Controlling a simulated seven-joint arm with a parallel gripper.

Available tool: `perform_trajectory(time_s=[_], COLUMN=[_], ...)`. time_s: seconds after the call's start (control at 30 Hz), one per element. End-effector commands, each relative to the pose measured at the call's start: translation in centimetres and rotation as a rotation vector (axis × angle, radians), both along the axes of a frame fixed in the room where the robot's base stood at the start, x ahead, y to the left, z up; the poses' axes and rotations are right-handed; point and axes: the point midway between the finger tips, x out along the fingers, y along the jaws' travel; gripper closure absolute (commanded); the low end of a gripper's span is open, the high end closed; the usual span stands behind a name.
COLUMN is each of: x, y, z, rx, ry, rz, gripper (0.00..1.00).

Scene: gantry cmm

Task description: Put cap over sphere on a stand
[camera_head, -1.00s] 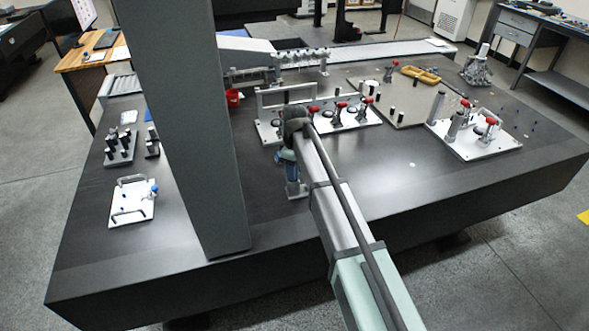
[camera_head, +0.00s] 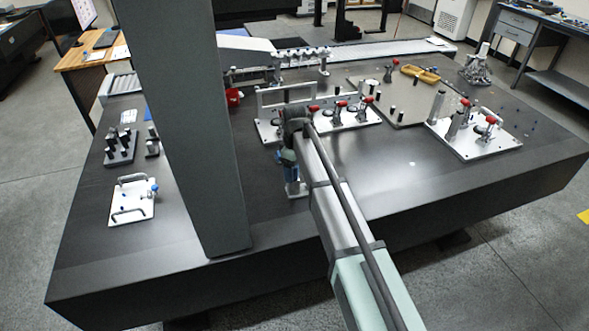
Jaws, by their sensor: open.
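My gripper (camera_head: 296,189) hangs below the dark wrist at the end of my arm, pointing down over the table just in front of the central fixture plate. It looks open, with nothing seen between its fingers, though it is small in view. A small blue ball (camera_head: 154,188) sits at the right edge of a white plate with handles (camera_head: 132,207), at the left of the table, well away from my gripper. I cannot tell whether this is the sphere on its stand. I cannot pick out the cap; my arm and the grey column hide parts of the table.
The dark table (camera_head: 380,195) is clear at front right. A fixture plate with red-handled clamps (camera_head: 361,117) lies behind my gripper, and another clamp plate (camera_head: 478,146) at right. A dark block with pegs (camera_head: 120,149) stands at left. A red container (camera_head: 234,97) is behind.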

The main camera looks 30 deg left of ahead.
Motion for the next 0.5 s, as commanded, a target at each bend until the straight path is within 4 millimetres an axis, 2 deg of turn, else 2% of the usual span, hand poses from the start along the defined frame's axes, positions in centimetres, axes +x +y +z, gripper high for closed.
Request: perform_trajectory(time_s=[0.27, 0.5], x=[0.0, 0.1], y=[0.0, 0.1], z=[0.9, 4.7], rx=[0.001, 0.002], ry=[-0.001, -0.002], rz=[0.0, 0.0], gripper=[0.29, 0.29])
